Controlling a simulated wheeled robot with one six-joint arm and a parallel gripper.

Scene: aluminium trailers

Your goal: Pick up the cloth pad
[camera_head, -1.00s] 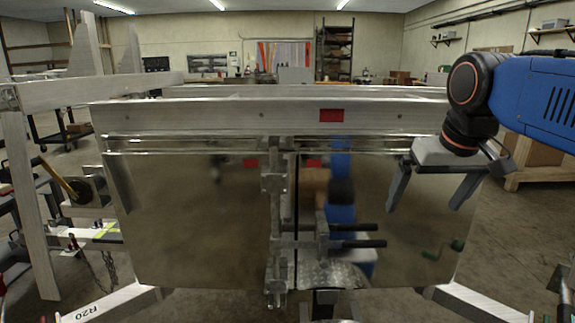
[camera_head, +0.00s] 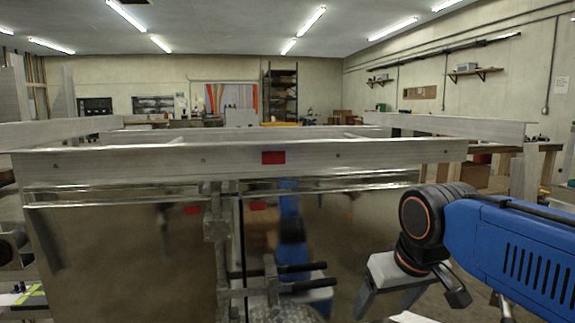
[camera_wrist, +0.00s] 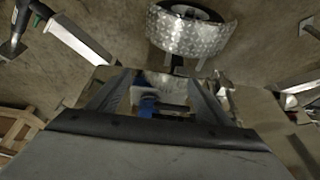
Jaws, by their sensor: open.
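I cannot make out a cloth pad in either view. My gripper (camera_head: 388,300) is at the lower right of the head view, in front of the shiny trailer panel, its fingers pointing down and partly cut off by the lower edge. In the wrist view my gripper (camera_wrist: 160,85) shows two grey fingers spread apart with nothing held between them. Beyond the fingers lies the mirror-like panel with a blue reflection.
A trailer's aluminium rail (camera_head: 130,165) with a red marker (camera_head: 273,157) spans the front, above the polished panel (camera_head: 110,250). A latch with black handles (camera_head: 305,284) sticks out of it. The wrist view shows a wheel under a tread-plate fender (camera_wrist: 190,33).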

